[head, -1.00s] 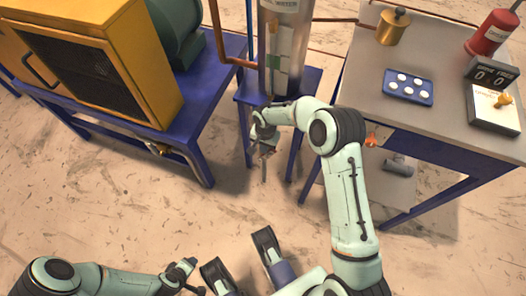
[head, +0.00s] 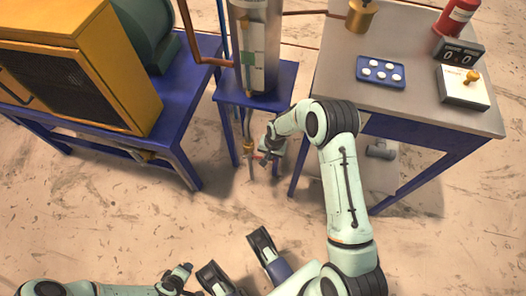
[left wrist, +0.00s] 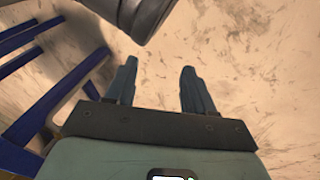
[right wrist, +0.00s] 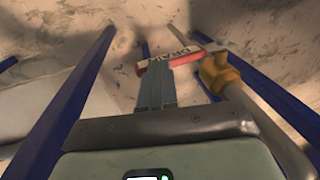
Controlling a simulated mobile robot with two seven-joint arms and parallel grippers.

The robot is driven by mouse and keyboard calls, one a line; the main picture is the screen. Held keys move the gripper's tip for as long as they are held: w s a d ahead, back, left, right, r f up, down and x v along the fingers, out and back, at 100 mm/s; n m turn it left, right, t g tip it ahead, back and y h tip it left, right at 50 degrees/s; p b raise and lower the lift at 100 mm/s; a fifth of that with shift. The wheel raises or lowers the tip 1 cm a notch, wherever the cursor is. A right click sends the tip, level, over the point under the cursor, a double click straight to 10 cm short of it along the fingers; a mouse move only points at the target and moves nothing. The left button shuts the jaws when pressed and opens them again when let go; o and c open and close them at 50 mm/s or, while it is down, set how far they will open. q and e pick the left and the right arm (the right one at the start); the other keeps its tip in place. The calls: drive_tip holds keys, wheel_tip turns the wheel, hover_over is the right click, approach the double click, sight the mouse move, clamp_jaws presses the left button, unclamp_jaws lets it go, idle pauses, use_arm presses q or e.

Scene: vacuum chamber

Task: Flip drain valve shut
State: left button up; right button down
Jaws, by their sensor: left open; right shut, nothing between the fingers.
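The drain valve has a brass body (right wrist: 220,72) on a thin pipe, with a red lever (right wrist: 185,60) marked DRAIN. In the right wrist view the lever sticks out sideways from the body, to the left. In the head view the valve (head: 249,147) hangs below the small blue stand under the metal cylinder. My right gripper (right wrist: 155,68) is shut and empty. Its fingertips are at the lever's labelled part; I cannot tell whether they touch it. It also shows in the head view (head: 264,156), just right of the valve. My left gripper (left wrist: 159,72) is open and empty, far from the valve.
The small blue stand (head: 283,82) holds the metal cylinder (head: 262,45). A blue bench (head: 185,100) with a yellow cabinet stands left. A grey-topped table (head: 420,105) stands right, close to my right arm. Its leg (right wrist: 70,115) is near my right gripper. Floor in front is clear.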

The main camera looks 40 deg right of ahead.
sight(272, 160)
drive_tip(key=shift+s+d+f+b, duration=0.2)
drive_tip(key=shift+s+f, duration=0.1)
drive_tip(key=shift+f, duration=0.35)
drive_tip(key=shift+s+d+f+b, duration=0.1)
drive_tip(key=shift+s+f+b, duration=0.15)
drive_tip(key=shift+f, duration=0.4)
use_arm(q)
drive_tip(key=shift+s+a+f+g, duration=0.2)
drive_tip(key=shift+s+f+g, duration=0.2)
drive_tip(key=shift+s+f, duration=0.65)
use_arm(e)
drive_tip(key=shift+s+f, duration=0.1)
drive_tip(key=shift+d, duration=0.15)
drive_tip(key=r+p, duration=0.1)
drive_tip(key=r, duration=0.3)
drive_tip(key=shift+d+r, duration=0.1)
drive_tip(key=shift+d, duration=0.1)
wheel_tip(272, 160, up, 3)
drive_tip(key=shift+s+f+p, duration=0.1)
drive_tip(key=shift+s+p, duration=0.05)
drive_tip(key=shift+p, duration=0.45)
drive_tip(key=shift+r, duration=0.7)
use_arm(q)
drive_tip(key=r, duration=0.1)
drive_tip(key=d+r, duration=0.1)
drive_tip(key=w+r, duration=0.1)
drive_tip(key=shift+d+r, duration=0.2)
drive_tip(key=shift+r, duration=0.2)
